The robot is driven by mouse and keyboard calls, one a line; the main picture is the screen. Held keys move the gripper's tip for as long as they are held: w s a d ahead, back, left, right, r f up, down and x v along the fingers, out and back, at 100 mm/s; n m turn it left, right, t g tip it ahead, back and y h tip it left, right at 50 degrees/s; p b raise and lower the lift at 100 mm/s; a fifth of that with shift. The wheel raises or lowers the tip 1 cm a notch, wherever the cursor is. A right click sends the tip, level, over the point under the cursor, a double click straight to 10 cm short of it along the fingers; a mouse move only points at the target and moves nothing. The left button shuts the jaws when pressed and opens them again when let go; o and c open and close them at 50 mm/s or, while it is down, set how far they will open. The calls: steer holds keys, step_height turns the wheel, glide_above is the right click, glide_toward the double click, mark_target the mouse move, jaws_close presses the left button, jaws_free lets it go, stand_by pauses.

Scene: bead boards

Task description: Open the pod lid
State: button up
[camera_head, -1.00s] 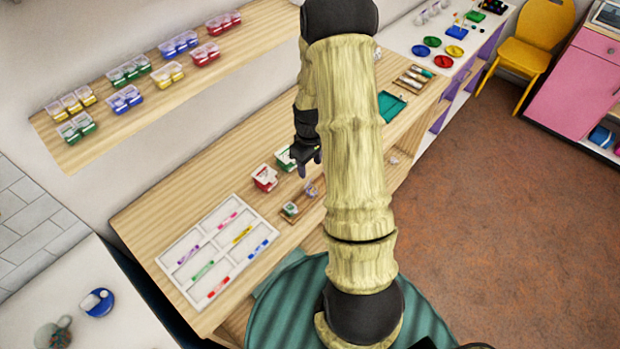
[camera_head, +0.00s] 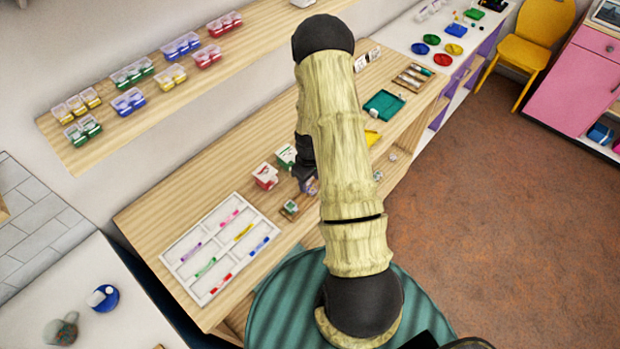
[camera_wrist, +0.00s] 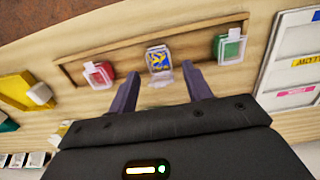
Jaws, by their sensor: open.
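In the wrist view a small blue pod (camera_wrist: 158,60) with a yellow mark stands in a shallow wooden tray (camera_wrist: 190,45). A clear piece, perhaps its lid, shows at its near side; I cannot tell whether the lid is raised. A red pod (camera_wrist: 98,73) stands to its left and a green pod (camera_wrist: 230,46) to its right, both with clear parts. My gripper (camera_wrist: 160,87) is open and empty, its fingers on either side of the blue pod's near edge; contact is unclear. In the head view my gripper (camera_head: 305,176) is over the tray, partly hidden by my arm.
A white compartment tray (camera_head: 215,250) with coloured strips lies left on the wooden table. A red bin (camera_head: 265,176) and a green bin (camera_head: 286,156) stand behind the pods. A yellow item (camera_head: 372,138) and a teal tray (camera_head: 384,105) lie to the right. A shelf (camera_head: 110,110) runs along the wall.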

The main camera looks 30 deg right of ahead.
steer(key=c, duration=1)
steer(key=shift+w, duration=0.1)
steer(key=shift+w+a+g+h+b, duration=0.15)
steer(key=shift+w+g+h+b, duration=0.2)
steer(key=shift+g+b, duration=0.45)
steer(key=shift+w+r+g, duration=0.1)
steer(key=shift+g, duration=0.6)
steer(key=o, duration=1)
